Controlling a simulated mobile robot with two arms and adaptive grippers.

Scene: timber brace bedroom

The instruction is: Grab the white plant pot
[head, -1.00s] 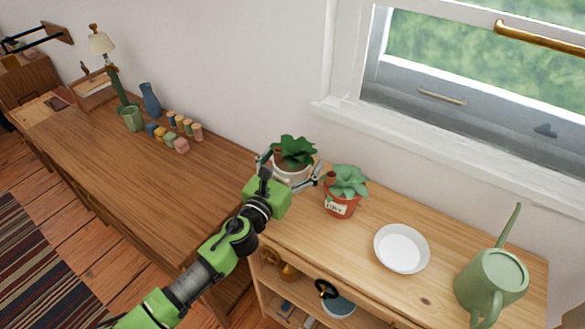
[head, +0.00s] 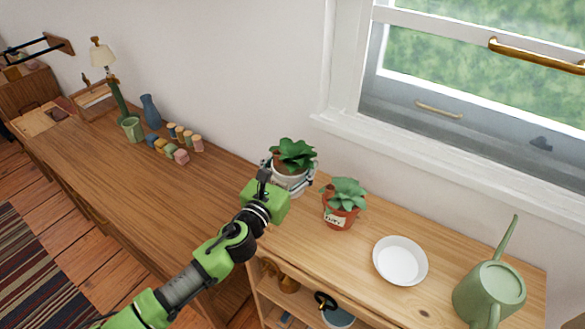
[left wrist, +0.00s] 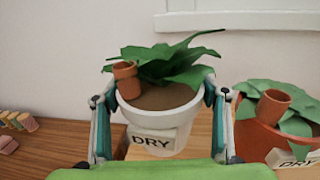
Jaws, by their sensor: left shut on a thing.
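The white plant pot (head: 287,181) holds a dark green leafy plant and stands at the left end of the light wooden shelf top. In the left wrist view the white pot (left wrist: 160,122) has brown soil, a small terracotta pot at its rim and a label reading "DRY". My left gripper (head: 290,180) is shut on the pot, one finger on each side; the fingers also show in the left wrist view (left wrist: 160,110). The green gripper body hides the pot's lower front in the head view. My right gripper is not in view.
A terracotta pot (head: 338,218) with a succulent stands close to the right of the white pot. Further right are a white dish (head: 400,261) and a green watering can (head: 489,293). The wall and window sill (head: 420,160) are behind.

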